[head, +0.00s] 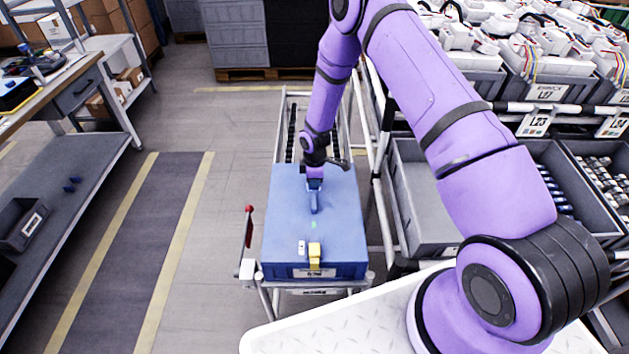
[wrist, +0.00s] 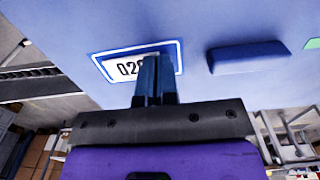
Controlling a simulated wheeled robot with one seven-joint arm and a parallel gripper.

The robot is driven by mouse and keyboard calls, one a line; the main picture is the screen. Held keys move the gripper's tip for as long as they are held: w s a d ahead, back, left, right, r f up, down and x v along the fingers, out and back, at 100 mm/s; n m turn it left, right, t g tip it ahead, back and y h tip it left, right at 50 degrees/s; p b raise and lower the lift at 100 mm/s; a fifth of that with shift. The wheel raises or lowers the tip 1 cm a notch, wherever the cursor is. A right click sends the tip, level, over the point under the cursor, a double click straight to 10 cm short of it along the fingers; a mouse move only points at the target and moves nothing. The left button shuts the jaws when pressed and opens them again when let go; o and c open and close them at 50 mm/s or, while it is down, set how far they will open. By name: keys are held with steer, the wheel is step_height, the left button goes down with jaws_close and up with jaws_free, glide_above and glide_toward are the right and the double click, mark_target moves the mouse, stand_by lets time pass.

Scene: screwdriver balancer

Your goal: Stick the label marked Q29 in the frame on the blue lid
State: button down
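The blue lid (head: 340,215) lies on a box on the cart; it also fills the upper part of the wrist view (wrist: 60,25). A white-outlined frame (wrist: 180,50) is on the lid. The white label (wrist: 125,68), with "Q2" readable, lies inside the outline, roughly in line with it. Its right part is hidden by my fingers. My gripper (wrist: 155,80) has its blue fingers close together over the label; I cannot tell whether they pinch it or only touch it. In the head view my gripper (head: 314,180) points down at the lid, and the frame is hidden there.
A raised blue bar (wrist: 250,56) stands on the lid beside the frame. A small green mark (head: 313,225), a white item (head: 302,247) and a yellow item (head: 315,252) are nearer the lid's front edge. Grey bins (head: 425,200) stand right of the cart.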

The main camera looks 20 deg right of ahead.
steer(key=shift+f, duration=0.15)
stand_by(0.5)
steer(key=c, duration=1.8)
jaws_free()
steer(key=o, duration=0.5)
step_height(320, 180, up, 11)
steer(key=shift+f, duration=0.1)
